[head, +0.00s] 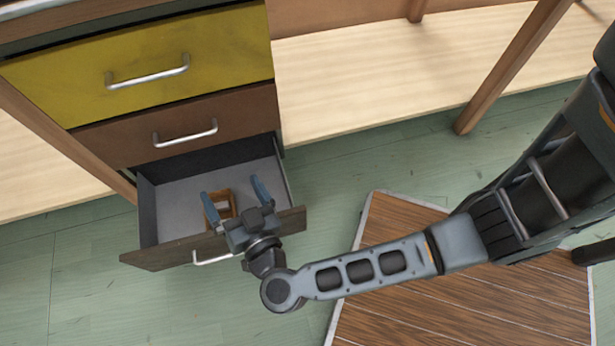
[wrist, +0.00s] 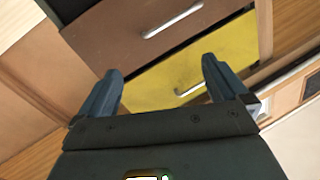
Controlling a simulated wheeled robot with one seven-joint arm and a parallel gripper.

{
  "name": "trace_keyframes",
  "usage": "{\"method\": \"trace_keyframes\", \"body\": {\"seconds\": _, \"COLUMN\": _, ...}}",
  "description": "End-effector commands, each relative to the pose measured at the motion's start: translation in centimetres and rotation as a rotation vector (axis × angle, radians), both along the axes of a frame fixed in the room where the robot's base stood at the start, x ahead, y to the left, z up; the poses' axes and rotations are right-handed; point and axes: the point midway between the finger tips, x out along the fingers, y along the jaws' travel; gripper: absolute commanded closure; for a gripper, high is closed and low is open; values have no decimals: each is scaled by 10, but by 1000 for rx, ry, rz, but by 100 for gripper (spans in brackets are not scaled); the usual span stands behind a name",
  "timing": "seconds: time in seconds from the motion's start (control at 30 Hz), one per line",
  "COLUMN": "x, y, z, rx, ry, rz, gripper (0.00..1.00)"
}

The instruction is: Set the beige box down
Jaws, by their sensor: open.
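A small tan-brown box-like thing (head: 221,209) with a paler middle lies in the open bottom drawer (head: 178,205). It is the only thing there that could be the beige box, and I cannot tell for sure that it is. My gripper (head: 233,188) is over the drawer's front part, with its two blue fingers spread wide. In the head view the thing shows between the fingers and is partly hidden by them. In the wrist view my gripper (wrist: 162,68) is open with nothing between its fingers, and no box shows there.
Above the open drawer are a shut brown drawer (head: 190,125) and a shut yellow drawer (head: 150,75), each with a metal handle. A pale wooden shelf (head: 380,75) runs behind. A brown plank platform (head: 450,300) lies at the lower right. Green floor (head: 80,290) is clear at the left.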

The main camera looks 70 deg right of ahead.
Motion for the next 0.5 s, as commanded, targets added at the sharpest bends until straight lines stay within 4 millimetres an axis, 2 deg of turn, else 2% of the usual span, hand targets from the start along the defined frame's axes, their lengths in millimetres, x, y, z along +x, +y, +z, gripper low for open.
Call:
{"method": "trace_keyframes", "body": {"seconds": 0.03, "x": -17, "y": -13, "z": 15, "rx": -18, "ry": -49, "rz": 44, "gripper": 0}}
{"method": "trace_keyframes", "body": {"seconds": 0.2, "x": -64, "y": -28, "z": 70, "rx": -84, "ry": -170, "rz": 237, "gripper": 0}}
{"method": "trace_keyframes", "body": {"seconds": 0.37, "x": -110, "y": -23, "z": 114, "rx": -139, "ry": -170, "rz": 427, "gripper": 0}}
{"method": "trace_keyframes", "body": {"seconds": 0.5, "x": -151, "y": -12, "z": 144, "rx": -177, "ry": -81, "rz": 571, "gripper": 0}}
